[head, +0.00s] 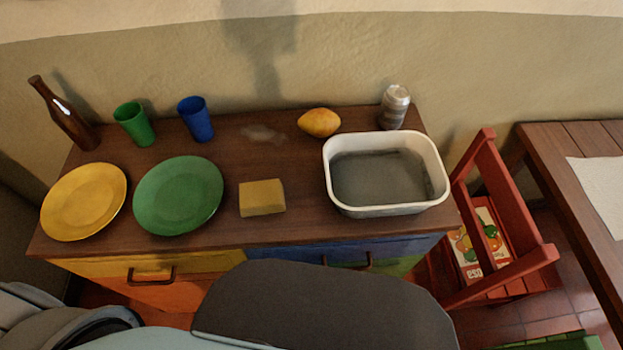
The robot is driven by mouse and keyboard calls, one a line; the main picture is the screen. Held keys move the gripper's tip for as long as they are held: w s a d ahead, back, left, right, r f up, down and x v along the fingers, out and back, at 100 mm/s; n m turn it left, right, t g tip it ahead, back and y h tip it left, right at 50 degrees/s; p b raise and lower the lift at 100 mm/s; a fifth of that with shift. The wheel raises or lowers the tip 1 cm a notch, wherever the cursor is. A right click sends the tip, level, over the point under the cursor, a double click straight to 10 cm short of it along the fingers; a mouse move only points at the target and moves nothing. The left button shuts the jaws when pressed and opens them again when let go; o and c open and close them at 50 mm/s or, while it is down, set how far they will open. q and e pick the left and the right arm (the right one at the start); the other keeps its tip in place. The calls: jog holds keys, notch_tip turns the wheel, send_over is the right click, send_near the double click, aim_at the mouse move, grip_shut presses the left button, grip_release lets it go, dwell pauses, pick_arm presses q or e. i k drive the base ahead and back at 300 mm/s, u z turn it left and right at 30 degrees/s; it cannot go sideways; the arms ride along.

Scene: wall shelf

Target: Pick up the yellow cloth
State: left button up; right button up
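The yellow cloth (262,198) appears as a small, thick, block-shaped yellow piece, like a folded cloth or a sponge. It lies flat on the brown top of the cabinet (290,232), near the front edge, between the green plate (179,196) and the white basin (387,209). Nothing touches or covers it. Neither of my grippers shows in the head view.
A yellow plate (84,202), brown bottle (63,115), green cup (134,124) and blue cup (196,119) stand left. A pale smear (263,133) marks the top.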

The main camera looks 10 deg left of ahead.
aim_at(267, 197)
jog(key=u, duration=1.5)
jog(key=k, duration=0.95)
jog(key=z, duration=1.65)
